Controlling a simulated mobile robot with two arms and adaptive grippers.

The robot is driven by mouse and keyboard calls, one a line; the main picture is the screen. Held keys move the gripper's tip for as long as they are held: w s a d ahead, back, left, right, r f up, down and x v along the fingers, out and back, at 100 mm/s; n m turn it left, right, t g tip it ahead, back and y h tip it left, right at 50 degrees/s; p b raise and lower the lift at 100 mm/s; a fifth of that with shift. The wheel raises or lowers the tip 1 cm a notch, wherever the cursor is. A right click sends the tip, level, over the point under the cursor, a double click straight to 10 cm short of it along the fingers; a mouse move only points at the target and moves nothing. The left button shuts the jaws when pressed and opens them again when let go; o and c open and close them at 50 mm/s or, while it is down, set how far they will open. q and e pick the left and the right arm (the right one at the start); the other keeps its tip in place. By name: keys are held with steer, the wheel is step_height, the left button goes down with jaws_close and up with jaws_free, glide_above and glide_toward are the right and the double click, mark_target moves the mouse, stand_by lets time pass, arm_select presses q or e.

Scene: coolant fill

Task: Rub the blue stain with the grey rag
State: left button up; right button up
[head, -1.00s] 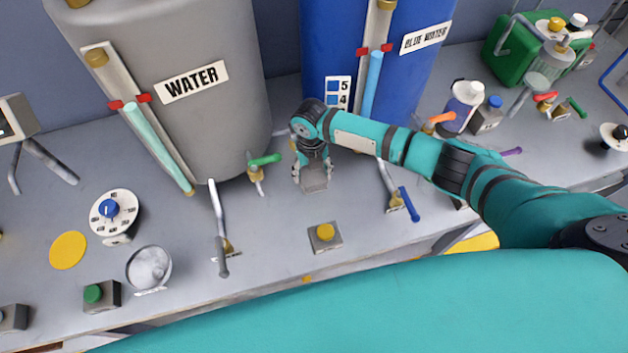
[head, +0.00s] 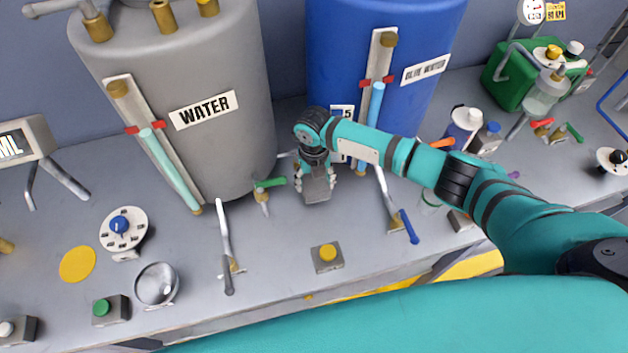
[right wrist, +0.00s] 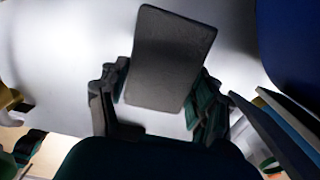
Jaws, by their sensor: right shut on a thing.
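The grey rag (head: 318,190) is a flat grey piece at the tip of my right gripper (head: 316,178), low near the bench between the two tanks. My right gripper is shut on it. In the right wrist view the rag (right wrist: 168,58) sticks out flat between the two fingers of the right gripper (right wrist: 163,82). I cannot tell whether the rag touches the bench. No blue stain shows in either view; the rag and arm may hide it. My left gripper is not in view.
A grey water tank (head: 225,150) stands left of the gripper and a blue tank (head: 430,40) behind it. A green-handled tap (head: 268,184), a blue-handled lever (head: 408,226) and a yellow button (head: 327,254) are close by.

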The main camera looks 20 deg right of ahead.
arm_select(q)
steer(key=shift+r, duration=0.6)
arm_select(e)
steer(key=shift+r, duration=0.7)
steer(key=shift+r+p, duration=1.55)
steer(key=shift+p, duration=0.05)
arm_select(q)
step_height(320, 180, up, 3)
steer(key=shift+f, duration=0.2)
arm_select(e)
steer(key=shift+f, duration=0.1)
